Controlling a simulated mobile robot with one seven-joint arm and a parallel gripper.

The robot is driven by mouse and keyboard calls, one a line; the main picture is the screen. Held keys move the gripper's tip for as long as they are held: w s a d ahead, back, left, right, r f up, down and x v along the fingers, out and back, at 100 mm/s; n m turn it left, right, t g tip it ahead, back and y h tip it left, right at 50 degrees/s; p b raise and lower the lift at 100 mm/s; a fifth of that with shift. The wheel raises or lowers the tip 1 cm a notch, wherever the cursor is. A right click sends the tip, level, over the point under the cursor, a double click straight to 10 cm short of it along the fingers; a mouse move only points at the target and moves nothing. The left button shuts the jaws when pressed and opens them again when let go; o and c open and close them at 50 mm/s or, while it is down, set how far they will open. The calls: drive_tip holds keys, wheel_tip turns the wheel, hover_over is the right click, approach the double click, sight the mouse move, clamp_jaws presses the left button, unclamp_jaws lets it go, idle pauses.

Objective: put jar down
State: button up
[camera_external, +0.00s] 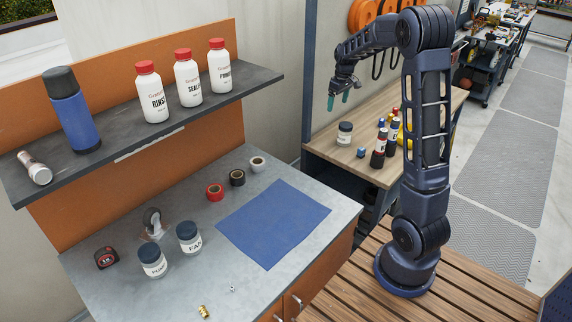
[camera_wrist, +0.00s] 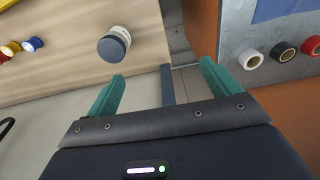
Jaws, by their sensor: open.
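A jar (camera_external: 344,134) with a dark lid and pale label stands upright on the wooden table (camera_external: 325,153) behind the grey counter. It also shows in the wrist view (camera_wrist: 114,44), beyond my gripper's left finger and apart from it. My gripper (camera_external: 345,91), with teal fingers, is open and empty above that table, higher than the jar. In the wrist view its fingers (camera_wrist: 160,90) are spread wide with nothing between them. Two similar jars, one on the left (camera_external: 152,260) and one on the right (camera_external: 189,237), stand upright on the grey counter.
A blue mat (camera_external: 274,222) lies bare on the counter. Tape rolls (camera_external: 237,178) sit behind it. Red-capped bottles (camera_external: 187,78) and a blue flask (camera_external: 72,112) stand on the shelf above. Several small bottles and batteries (camera_external: 379,150) crowd the wooden table right of the jar.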

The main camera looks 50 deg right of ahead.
drive_tip(key=s+a+r+t, duration=0.1)
drive_tip(key=s+a+r, duration=0.25)
drive_tip(key=a, duration=0.35)
drive_tip(key=s+a+r, duration=0.3)
drive_tip(key=s+a, duration=0.1)
drive_tip(key=a, duration=0.3)
drive_tip(key=s+a+r+t, duration=0.1)
drive_tip(key=s+a+r, duration=0.25)
drive_tip(key=a, duration=0.35)
drive_tip(key=s+a+f+t, duration=0.1)
drive_tip(key=s+a+f, duration=0.1)
drive_tip(key=s+a, duration=1.1)
drive_tip(key=s, duration=0.5)
drive_tip(key=shift+s+a+t, duration=0.3)
drive_tip(key=shift+a, duration=0.05)
